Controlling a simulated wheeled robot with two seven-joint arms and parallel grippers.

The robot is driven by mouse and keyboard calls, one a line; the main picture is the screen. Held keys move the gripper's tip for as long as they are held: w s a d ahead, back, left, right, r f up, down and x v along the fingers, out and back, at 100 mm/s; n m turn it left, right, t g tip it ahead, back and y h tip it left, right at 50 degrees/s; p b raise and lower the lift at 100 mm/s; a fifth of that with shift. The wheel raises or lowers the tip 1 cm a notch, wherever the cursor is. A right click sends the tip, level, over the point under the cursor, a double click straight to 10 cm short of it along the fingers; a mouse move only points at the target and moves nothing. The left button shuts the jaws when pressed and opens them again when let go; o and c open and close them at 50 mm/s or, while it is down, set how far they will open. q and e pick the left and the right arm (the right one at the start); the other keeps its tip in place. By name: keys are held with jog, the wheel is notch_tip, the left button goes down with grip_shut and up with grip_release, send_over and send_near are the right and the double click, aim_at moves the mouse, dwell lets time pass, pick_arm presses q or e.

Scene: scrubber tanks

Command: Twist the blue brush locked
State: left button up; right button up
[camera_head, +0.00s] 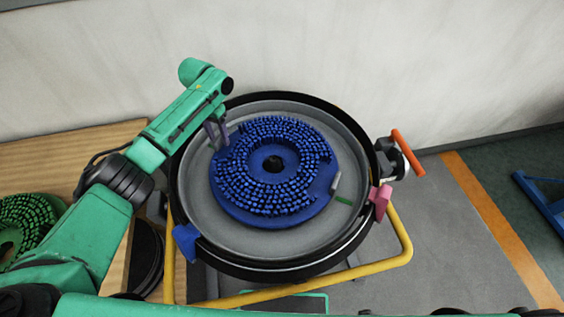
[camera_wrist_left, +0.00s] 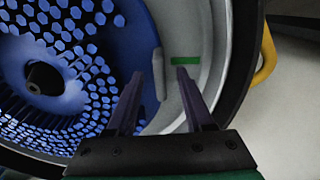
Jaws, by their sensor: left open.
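The blue brush (camera_head: 309,198) is a round bristled disc lying in the grey round tank (camera_head: 250,239). A grey tab (camera_head: 336,181) and a green mark (camera_head: 343,200) show by its right edge in the head view. My left gripper (camera_head: 216,137) is open at the brush's upper-left edge. In the left wrist view, its fingers (camera_wrist_left: 160,73) point at the brush rim (camera_wrist_left: 138,40). An upright grey tab lies between them, beside a green mark (camera_wrist_left: 185,61). I cannot tell whether the fingers touch the tab or whether it is the same tab. My right gripper is out of view.
A blue clip (camera_head: 185,241) and a pink clip (camera_head: 380,201) sit on the tank's rim. An orange handle (camera_head: 407,152) sticks out at the right. A yellow rail (camera_head: 400,255) runs around the tank. A green brush (camera_head: 22,222) lies on a wooden table (camera_head: 60,163) at the left.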

pick_arm(q)
notch_tip(320, 180, up, 14)
jog(key=b, duration=0.1)
dwell(0.4)
